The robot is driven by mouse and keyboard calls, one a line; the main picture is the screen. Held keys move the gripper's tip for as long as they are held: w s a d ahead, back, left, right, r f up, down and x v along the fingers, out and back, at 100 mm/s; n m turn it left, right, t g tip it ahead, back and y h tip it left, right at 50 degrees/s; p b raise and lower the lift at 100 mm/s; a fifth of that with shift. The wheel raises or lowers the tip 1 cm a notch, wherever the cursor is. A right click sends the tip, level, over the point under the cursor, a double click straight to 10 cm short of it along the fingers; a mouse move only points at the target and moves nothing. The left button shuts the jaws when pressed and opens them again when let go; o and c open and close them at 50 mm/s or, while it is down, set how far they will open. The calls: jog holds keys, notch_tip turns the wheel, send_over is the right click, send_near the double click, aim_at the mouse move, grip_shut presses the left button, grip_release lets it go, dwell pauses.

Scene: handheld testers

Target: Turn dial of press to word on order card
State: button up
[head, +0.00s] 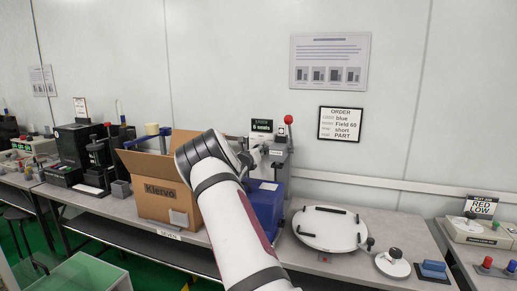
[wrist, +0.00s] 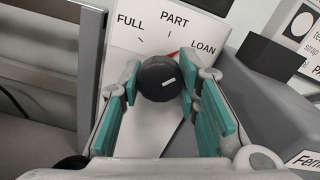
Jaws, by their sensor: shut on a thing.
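The black round dial (wrist: 160,80) sits on the white face plate (wrist: 126,55) in the wrist view, with FULL, PART and LOAN printed above it. A red pointer tip (wrist: 174,53) shows at the dial's upper right, between PART and LOAN. My gripper (wrist: 159,88) has teal pads on both sides of the dial and is shut on it. The order card (head: 340,124) on the wall in the head view has PART as its bottom word. The grey press (head: 280,150) with a red-balled lever stands behind my arm, which hides much of it.
An open cardboard box (head: 162,190) stands left of my arm, and a blue bin (head: 266,204) is just right of it. A round white plate (head: 329,231) with black bars lies on the bench. A blue block (head: 433,268) is at the right end.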

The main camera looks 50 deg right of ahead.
jog(key=n+p, duration=0.1)
jog(key=n, duration=0.3)
jog(key=shift+r+n+p, duration=0.1)
jog(key=shift+n+p, duration=0.2)
jog(key=shift+p, duration=0.1)
jog(key=shift+n+p, duration=0.35)
jog(key=shift+n, duration=1.55)
jog(key=o, duration=1.2)
jog(key=shift+a, duration=0.1)
jog(key=shift+v, duration=3.65)
